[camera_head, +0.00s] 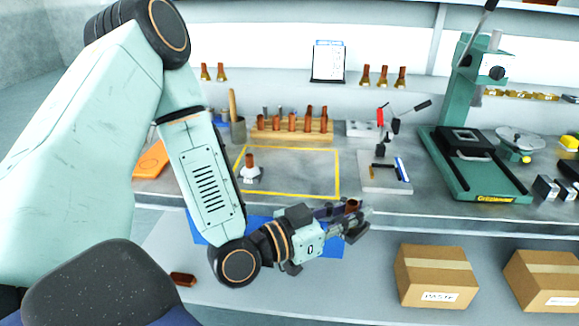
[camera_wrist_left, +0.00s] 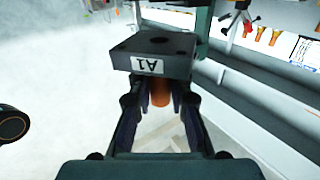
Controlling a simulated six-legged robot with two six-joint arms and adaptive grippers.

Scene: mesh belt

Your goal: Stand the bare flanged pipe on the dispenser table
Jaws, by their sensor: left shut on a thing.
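My left gripper (camera_head: 350,216) is in front of the bench's front edge, above the lower shelf. It is shut on a copper-coloured pipe (camera_head: 352,205), which also shows between the fingers in the left wrist view (camera_wrist_left: 160,94). A dark grey square block marked A1 (camera_wrist_left: 152,52) sits at the pipe's end in that view; I cannot tell whether the two are joined. A green column machine (camera_head: 468,165) with a dark square table (camera_head: 462,140) stands on the bench to the right, apart from the gripper. My right gripper is not in view.
A clamp fixture (camera_head: 385,175) stands between this area and the machine. Cardboard boxes (camera_head: 437,276) sit below.

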